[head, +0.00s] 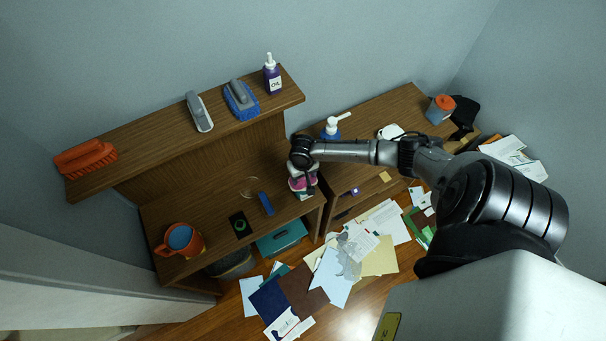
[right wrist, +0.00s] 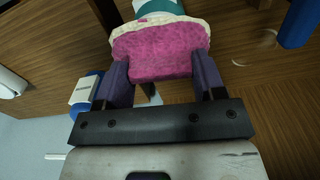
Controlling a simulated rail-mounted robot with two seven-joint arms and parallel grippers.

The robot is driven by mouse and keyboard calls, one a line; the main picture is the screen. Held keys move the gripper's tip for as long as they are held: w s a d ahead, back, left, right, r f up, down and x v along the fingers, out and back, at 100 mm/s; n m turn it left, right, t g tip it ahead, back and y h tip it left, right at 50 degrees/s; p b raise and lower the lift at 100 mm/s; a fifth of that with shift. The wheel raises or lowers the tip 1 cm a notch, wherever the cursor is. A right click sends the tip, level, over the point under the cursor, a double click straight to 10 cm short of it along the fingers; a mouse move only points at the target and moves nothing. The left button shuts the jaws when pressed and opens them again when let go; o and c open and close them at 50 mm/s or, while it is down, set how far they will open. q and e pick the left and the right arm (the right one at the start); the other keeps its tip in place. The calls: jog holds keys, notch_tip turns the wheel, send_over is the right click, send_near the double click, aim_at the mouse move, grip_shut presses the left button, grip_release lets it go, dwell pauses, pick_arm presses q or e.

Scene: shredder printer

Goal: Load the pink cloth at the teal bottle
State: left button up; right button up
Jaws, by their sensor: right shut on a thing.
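The pink cloth (right wrist: 160,52), a thick pink piece with a pale fluffy edge, is between the fingers of my right gripper (right wrist: 165,82), which is shut on it. In the head view the cloth (head: 299,184) shows below my right gripper (head: 303,176), over the front right end of the left desk. Just beyond the cloth in the right wrist view is a teal and white thing (right wrist: 160,8), possibly the teal bottle; it is partly cut off, and I cannot tell if it touches the cloth. My left gripper is not in view.
A blue pump bottle (head: 332,128) stands on the right desk (head: 385,108). An orange mug (head: 180,240), a dark phone-like thing (head: 240,224) and a blue bar (head: 266,204) are on the left desk. Brushes and a purple bottle (head: 272,78) stand on the shelf. Papers cover the floor.

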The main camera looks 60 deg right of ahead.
jog(key=shift+f+p, duration=0.1)
jog(key=shift+p, duration=0.2)
dwell(0.7)
dwell(0.4)
dwell(0.4)
notch_tip(320, 180, up, 3)
jog(key=p, duration=0.3)
jog(key=shift+f, duration=0.15)
notch_tip(320, 180, up, 4)
jog(key=p, duration=0.5)
jog(key=shift+r, duration=0.25)
